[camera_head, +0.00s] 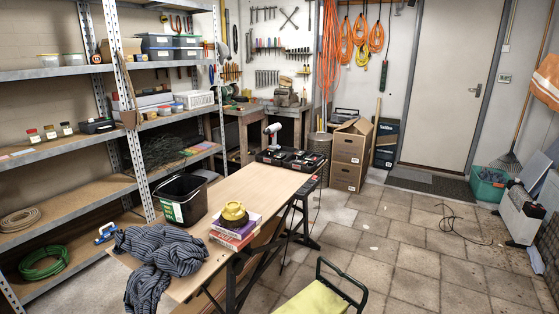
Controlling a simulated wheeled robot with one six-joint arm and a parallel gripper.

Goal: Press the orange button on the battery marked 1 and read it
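Dark packs with red parts, which look like tool batteries (305,160), sit at the far end of the wooden folding table (262,182). A grey and black cordless drill (272,136) stands upright among them. The packs are small and close together, so I cannot tell them apart well. No number 1 and no orange button can be made out from here. My gripper is not in view.
A yellow-green folding seat (325,300) stands in front. Shelves line the left. The tiled floor (385,235) right of the table is mostly clear, with a thin cable (452,225).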

